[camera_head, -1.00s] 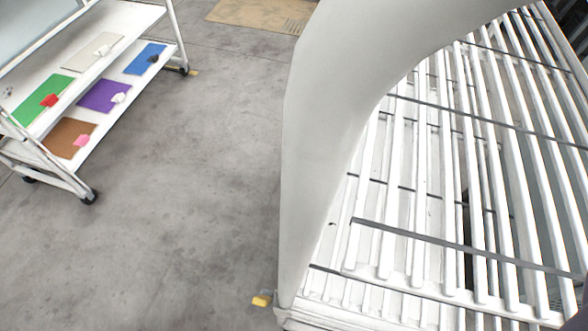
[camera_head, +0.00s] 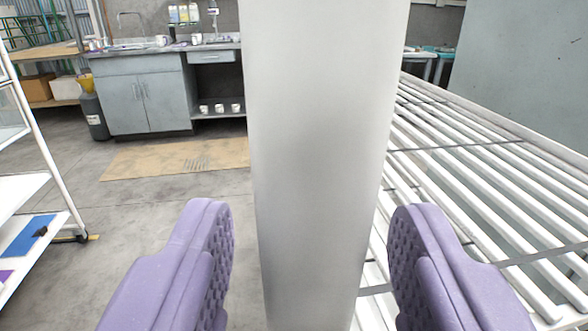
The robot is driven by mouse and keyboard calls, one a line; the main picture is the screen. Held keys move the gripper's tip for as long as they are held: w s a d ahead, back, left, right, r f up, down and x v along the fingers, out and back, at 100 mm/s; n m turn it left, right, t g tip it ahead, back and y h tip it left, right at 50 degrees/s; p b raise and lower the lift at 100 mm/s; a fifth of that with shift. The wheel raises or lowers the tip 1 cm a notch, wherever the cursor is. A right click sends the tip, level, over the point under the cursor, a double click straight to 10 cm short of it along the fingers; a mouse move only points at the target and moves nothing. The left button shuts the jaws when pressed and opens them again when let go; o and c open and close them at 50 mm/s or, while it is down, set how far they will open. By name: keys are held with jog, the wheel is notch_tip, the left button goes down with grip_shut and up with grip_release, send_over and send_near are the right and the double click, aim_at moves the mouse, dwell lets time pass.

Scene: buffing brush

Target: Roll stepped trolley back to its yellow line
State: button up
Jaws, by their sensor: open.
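The stepped trolley (camera_head: 22,192) is at the left edge, cut off by the frame. Its white sloping post and parts of its shelves show, with a blue board (camera_head: 28,238) on the lower shelf. A dark caster stands on the floor, with a bit of yellow line (camera_head: 94,237) beside it. My gripper (camera_head: 312,210) is open, its two purple padded fingers wide apart in the foreground. It is well to the right of the trolley and apart from it. The rest of the trolley and line are out of view.
A smooth pale upright shape, possibly mine, blocks the middle. A white slatted rack (camera_head: 480,170) fills the right side. Grey cabinets (camera_head: 140,92) with a sink stand at the back, behind a tan mat (camera_head: 175,158). Bare concrete floor lies between trolley and upright.

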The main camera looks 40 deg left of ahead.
jog(key=shift+w+a, duration=0.45)
jog(key=shift+w, duration=0.1)
jog(key=shift+c, duration=0.5)
grip_shut()
jog(key=shift+a, duration=0.15)
